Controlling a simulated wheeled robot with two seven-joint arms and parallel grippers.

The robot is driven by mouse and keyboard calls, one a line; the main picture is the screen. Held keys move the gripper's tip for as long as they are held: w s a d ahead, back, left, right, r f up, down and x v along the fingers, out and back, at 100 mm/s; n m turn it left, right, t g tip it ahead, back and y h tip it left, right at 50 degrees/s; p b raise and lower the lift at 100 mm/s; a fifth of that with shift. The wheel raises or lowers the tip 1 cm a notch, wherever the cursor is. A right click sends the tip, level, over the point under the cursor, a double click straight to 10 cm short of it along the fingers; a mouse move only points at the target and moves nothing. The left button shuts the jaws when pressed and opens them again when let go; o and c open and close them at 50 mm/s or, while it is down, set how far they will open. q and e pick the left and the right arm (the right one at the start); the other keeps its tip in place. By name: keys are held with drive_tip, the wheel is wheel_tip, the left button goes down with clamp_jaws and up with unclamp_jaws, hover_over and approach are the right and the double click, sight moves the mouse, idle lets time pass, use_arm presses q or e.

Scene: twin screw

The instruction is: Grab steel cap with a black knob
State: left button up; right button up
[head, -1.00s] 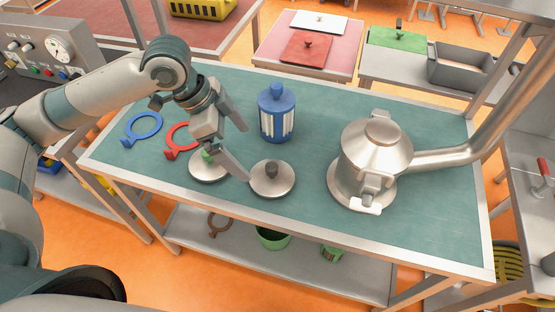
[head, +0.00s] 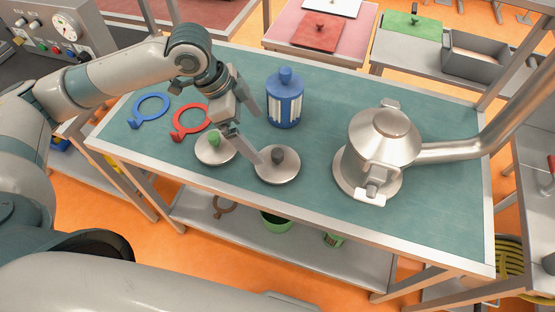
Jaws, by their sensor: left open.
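The steel cap with a black knob (head: 278,176) lies flat on the green table top near its front edge, a round disc with the knob upright at its centre. My left gripper (head: 257,138) is open above and to the left of this cap. Its fingers are spread and the lower fingertip overlaps the cap's left part, close to the knob; I cannot tell if it touches. Nothing is between the fingers. A similar steel cap with a green knob (head: 207,156) lies just to the left, partly behind the gripper. My right gripper is not in view.
A blue canister (head: 285,108) stands behind the caps. A red ring (head: 176,131) and a blue ring (head: 136,122) lie at the left. A large steel vessel (head: 384,140) with a thick pipe stands at the right. The table's front right is clear.

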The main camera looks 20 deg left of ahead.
sight(273, 152)
use_arm(q)
drive_tip(key=p+x, duration=0.2)
drive_tip(key=x, duration=0.5)
drive_tip(key=shift+f, duration=0.1)
drive_tip(key=shift+d+f, duration=0.25)
drive_tip(key=shift+f, duration=0.4)
drive_tip(key=shift+w+d+f+p, duration=0.1)
drive_tip(key=shift+d+f+p, duration=0.3)
drive_tip(key=shift+p, duration=0.5)
drive_tip(key=p+x, duration=0.1)
drive_tip(key=x, duration=0.2)
drive_tip(key=shift+p, duration=0.3)
drive_tip(key=shift+d+f, duration=0.15)
drive_tip(key=shift+f, duration=0.35)
